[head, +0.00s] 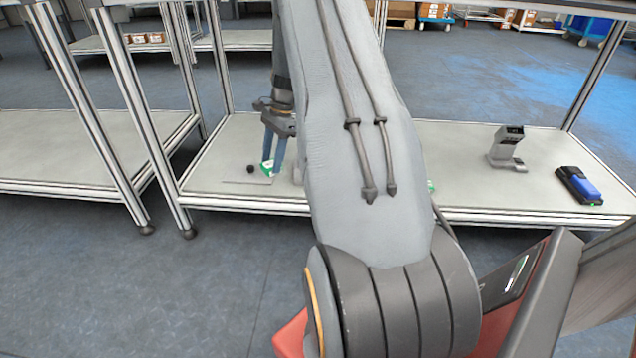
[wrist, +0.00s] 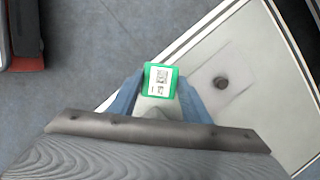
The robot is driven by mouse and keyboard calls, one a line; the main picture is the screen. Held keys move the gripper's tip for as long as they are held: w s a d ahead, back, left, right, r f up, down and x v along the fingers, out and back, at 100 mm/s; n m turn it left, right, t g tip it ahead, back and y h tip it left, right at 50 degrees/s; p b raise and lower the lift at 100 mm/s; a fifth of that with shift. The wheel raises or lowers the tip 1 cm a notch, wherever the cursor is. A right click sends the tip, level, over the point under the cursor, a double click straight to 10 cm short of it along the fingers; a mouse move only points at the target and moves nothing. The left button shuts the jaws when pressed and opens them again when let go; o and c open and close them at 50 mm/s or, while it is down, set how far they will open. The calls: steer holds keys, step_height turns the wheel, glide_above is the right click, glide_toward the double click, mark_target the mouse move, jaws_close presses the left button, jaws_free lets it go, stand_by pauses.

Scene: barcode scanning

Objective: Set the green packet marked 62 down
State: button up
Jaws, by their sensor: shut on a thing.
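The green packet (wrist: 160,80) with a white printed label is held between the two blue fingers of my gripper (wrist: 158,92) in the wrist view. The number on its label is too small to read. In the head view the packet (head: 267,168) shows as a small green and white patch at the tips of my gripper (head: 272,162), low over the left part of the lower shelf (head: 215,178). I cannot tell whether the packet touches the shelf.
A small dark round object (head: 250,169) is on the shelf beside the gripper. A grey scanner stand (head: 507,148) and a blue and black device (head: 579,185) are on the right part of the shelf. Metal posts (head: 150,120) frame the shelf. My arm hides its middle.

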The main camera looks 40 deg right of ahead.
mark_target(297, 178)
steer(key=d+m+t+h+b, duration=0.1)
steer(key=d+m+t+b, duration=0.15)
steer(key=d+m, duration=0.95)
steer(key=d+f+n+b, duration=0.1)
steer(key=f, duration=0.2)
steer(key=d+f+n+b, duration=0.1)
steer(key=f+b, duration=0.1)
steer(key=f, duration=0.1)
steer(key=d+f+n+b, duration=0.1)
steer(key=d+f+b, duration=0.1)
steer(key=f, duration=0.2)
steer(key=shift+s, duration=0.25)
steer(key=shift+f, duration=0.1)
steer(key=o, duration=1.1)
steer(key=shift+o, duration=0.2)
